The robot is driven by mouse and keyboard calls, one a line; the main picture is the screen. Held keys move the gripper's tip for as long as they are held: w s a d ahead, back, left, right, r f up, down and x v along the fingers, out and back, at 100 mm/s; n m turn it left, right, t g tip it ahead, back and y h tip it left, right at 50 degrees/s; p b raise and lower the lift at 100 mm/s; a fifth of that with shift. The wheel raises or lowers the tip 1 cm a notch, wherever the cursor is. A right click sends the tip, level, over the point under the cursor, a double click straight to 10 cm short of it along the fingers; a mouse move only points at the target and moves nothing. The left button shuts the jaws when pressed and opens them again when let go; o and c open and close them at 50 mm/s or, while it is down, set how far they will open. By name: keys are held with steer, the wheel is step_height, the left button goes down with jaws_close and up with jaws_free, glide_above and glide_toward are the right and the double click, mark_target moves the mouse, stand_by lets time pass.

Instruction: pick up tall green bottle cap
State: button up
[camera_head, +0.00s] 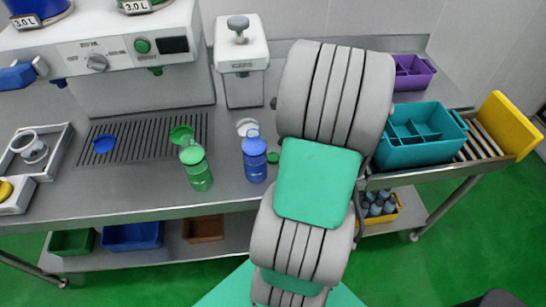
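A green bottle (200,178) stands upright on the steel counter left of the middle, with a paler green top (192,153). A flat round green piece (181,134) lies just behind it at the grate's right end. A small green cap-like piece (273,157) lies right of the blue bottle (254,165), close to my arm. I cannot tell which green piece is the tall bottle's cap. My arm rises through the middle right and covers part of the counter. My gripper does not show.
A drink machine (130,75) and a grinder-like unit (241,60) stand at the back. A blue disc (104,144) lies on the drip grate (140,150). A teal caddy (418,150), a purple bin (411,75) and a yellow board (510,125) are at right. Bins sit on the lower shelf.

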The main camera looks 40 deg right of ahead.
mark_target(273, 157)
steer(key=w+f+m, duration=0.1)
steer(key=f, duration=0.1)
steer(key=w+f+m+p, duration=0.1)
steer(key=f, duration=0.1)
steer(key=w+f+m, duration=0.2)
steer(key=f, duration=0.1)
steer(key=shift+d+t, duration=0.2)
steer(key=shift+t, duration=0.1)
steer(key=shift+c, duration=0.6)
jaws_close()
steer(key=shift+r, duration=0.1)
